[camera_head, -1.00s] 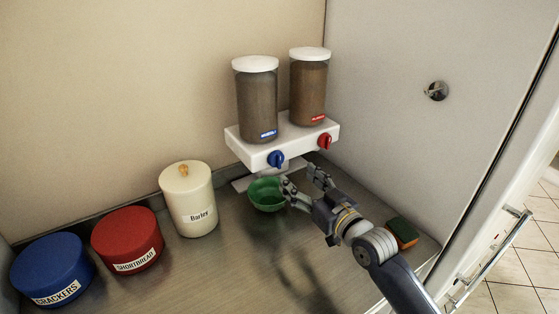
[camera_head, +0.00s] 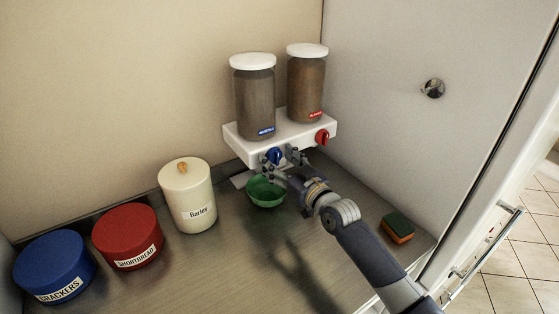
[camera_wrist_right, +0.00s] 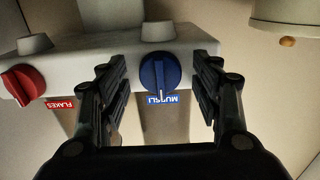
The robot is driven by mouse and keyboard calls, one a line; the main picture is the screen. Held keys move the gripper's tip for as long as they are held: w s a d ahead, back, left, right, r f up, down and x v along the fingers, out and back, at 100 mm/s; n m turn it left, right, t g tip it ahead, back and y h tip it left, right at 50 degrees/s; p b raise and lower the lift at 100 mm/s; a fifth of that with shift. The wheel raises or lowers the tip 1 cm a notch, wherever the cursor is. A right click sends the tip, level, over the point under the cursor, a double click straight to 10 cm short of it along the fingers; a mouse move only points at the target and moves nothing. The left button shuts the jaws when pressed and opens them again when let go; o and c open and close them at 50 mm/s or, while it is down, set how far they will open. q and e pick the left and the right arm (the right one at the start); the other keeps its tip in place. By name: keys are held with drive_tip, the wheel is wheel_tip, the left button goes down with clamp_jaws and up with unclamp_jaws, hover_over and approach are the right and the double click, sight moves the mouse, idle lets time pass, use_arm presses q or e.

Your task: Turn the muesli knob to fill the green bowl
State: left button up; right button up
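The dispenser (camera_head: 240,142) is white and holds two clear jars with white lids. Its blue muesli knob (camera_head: 275,156) is on the front left, under the left jar (camera_head: 254,100). In the right wrist view the muesli knob (camera_wrist_right: 160,75) sits between the open fingers of my right gripper (camera_wrist_right: 160,90), with gaps on both sides. My right gripper (camera_head: 282,162) also shows at the dispenser's front in the head view. The green bowl (camera_head: 265,193) stands on the counter below the muesli side, partly behind the gripper. My left gripper is not in view.
The red flakes knob (camera_head: 322,137) is to the right of the blue one. A Barley canister (camera_head: 188,200), a red shortbread tin (camera_head: 127,235) and a blue crackers tin (camera_head: 54,265) stand at left. A sponge (camera_head: 398,228) lies at right on the counter.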

drive_tip(key=shift+s, duration=0.1)
drive_tip(key=c, duration=1)
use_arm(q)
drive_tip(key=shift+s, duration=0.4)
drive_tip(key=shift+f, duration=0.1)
use_arm(e)
drive_tip(key=shift+m, duration=0.4)
drive_tip(key=m, duration=0.7)
drive_tip(key=shift+r+m, duration=0.1)
drive_tip(key=shift+m, duration=0.2)
drive_tip(key=m, duration=0.4)
drive_tip(key=shift+m, duration=0.3)
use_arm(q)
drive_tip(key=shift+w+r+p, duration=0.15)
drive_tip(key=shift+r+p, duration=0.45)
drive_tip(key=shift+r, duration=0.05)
use_arm(e)
drive_tip(key=m, duration=0.4)
drive_tip(key=shift+m, duration=0.4)
